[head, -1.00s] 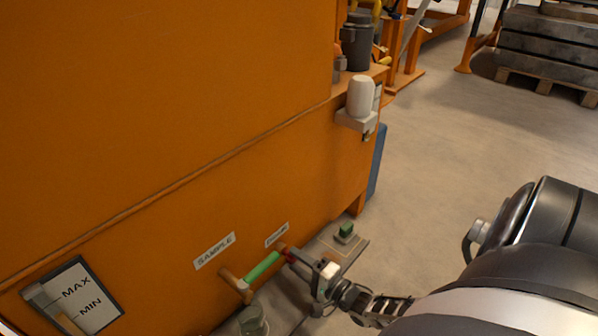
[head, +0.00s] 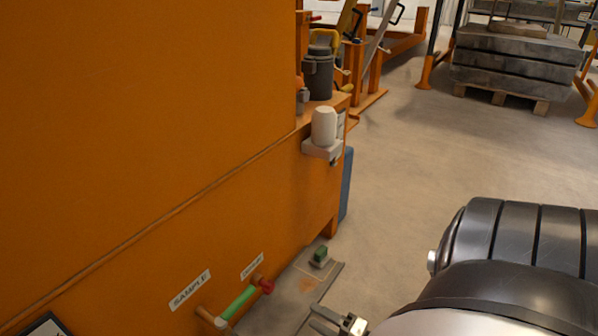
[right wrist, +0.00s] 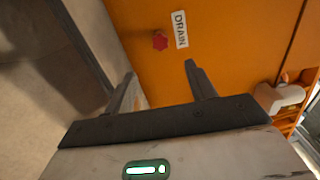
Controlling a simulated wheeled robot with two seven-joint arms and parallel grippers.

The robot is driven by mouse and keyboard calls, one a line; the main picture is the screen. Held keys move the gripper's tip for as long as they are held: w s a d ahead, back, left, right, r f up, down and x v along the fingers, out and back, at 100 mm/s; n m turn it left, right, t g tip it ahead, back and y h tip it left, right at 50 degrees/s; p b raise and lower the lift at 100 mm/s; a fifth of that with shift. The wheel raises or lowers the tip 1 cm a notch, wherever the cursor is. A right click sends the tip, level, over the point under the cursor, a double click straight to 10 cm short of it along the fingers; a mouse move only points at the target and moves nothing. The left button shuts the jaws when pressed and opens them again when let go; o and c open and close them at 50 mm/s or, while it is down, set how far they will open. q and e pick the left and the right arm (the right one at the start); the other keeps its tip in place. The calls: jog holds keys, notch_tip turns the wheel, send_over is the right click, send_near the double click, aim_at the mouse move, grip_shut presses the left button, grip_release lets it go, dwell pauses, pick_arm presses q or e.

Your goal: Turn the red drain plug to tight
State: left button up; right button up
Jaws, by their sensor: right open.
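The red drain plug (head: 268,286) sits on the low part of the orange wall in the head view, under a small label. The right wrist view shows the plug (right wrist: 160,41) as a lobed red knob beside the DRAIN label (right wrist: 180,28). My right gripper (head: 316,318) is open and empty, to the right of the plug and apart from it. In the right wrist view the plug appears beyond the gap between my right gripper's fingertips (right wrist: 160,70). I cannot tell how tight the plug is. My left gripper is not in view.
A green handle (head: 237,303) lies just left of the plug, below the SAMPLE label (head: 190,290). A green block (head: 320,254) stands on the floor plate. A white cup-like part (head: 323,126) juts from the wall higher up.

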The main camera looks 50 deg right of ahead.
jog(key=shift+s+d, duration=0.15)
jog(key=shift+s, duration=1.35)
